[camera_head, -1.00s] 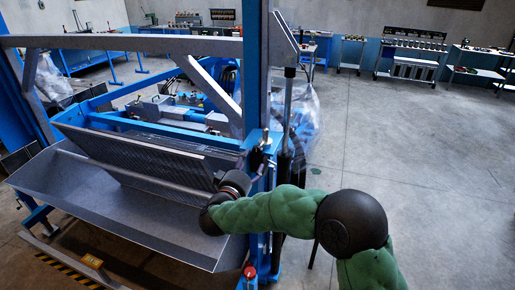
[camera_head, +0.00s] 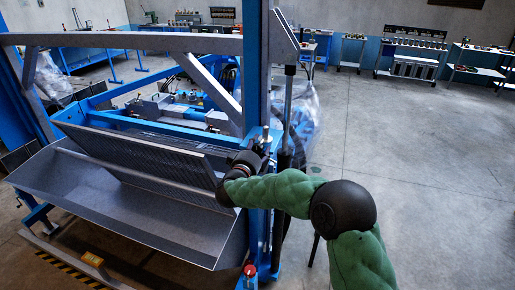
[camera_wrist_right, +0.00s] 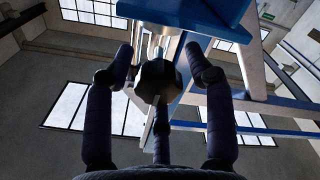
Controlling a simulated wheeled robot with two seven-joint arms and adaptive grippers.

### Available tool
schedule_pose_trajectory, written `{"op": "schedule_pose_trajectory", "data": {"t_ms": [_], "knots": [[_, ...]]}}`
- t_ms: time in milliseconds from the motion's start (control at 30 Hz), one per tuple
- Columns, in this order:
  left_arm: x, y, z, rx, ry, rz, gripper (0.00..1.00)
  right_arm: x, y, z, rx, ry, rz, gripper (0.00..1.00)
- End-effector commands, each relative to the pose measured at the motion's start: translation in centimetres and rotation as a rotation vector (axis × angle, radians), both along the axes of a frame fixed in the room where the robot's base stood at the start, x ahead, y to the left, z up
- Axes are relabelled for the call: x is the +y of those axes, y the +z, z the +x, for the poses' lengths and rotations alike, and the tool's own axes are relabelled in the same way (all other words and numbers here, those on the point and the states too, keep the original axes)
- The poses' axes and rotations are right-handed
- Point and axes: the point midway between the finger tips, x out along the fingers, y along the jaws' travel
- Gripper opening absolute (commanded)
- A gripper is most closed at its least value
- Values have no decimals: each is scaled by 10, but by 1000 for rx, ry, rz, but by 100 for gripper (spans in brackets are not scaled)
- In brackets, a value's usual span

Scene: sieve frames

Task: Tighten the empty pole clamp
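A dark lobed clamp knob (camera_wrist_right: 157,80) shows in the right wrist view, in front of a blue and metal post. My right gripper (camera_wrist_right: 160,68) is open, with its fingers spread around the knob, one on each side and one below. Gaps show between the side fingers and the knob, and I cannot tell whether any finger touches it. In the head view my right gripper (camera_head: 244,162) is beside the blue upright post (camera_head: 256,75), and my green arm and wrist partly hide the clamp area. My left gripper is not in view.
A grey sieve panel (camera_head: 140,160) leans over a metal trough (camera_head: 120,215) to the left. A grey strut (camera_head: 287,110) stands just right of the post. A red knob (camera_head: 249,271) sits low on the frame. The concrete floor (camera_head: 430,180) on the right is clear.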

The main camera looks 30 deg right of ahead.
Motion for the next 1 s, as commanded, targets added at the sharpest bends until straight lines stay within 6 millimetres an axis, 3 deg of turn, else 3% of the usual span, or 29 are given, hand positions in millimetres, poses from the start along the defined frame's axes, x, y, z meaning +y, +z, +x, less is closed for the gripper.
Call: {"op": "schedule_pose_trajectory", "data": {"t_ms": [33,133,567,1000], "knots": [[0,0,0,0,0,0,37,0,0,0,0,0,0,31],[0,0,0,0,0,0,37,0,0,0,0,1,-1,5],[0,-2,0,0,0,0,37,1,1,0,-50,2,40,5],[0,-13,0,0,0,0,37,0,2,0,-320,4,266,5]]}}
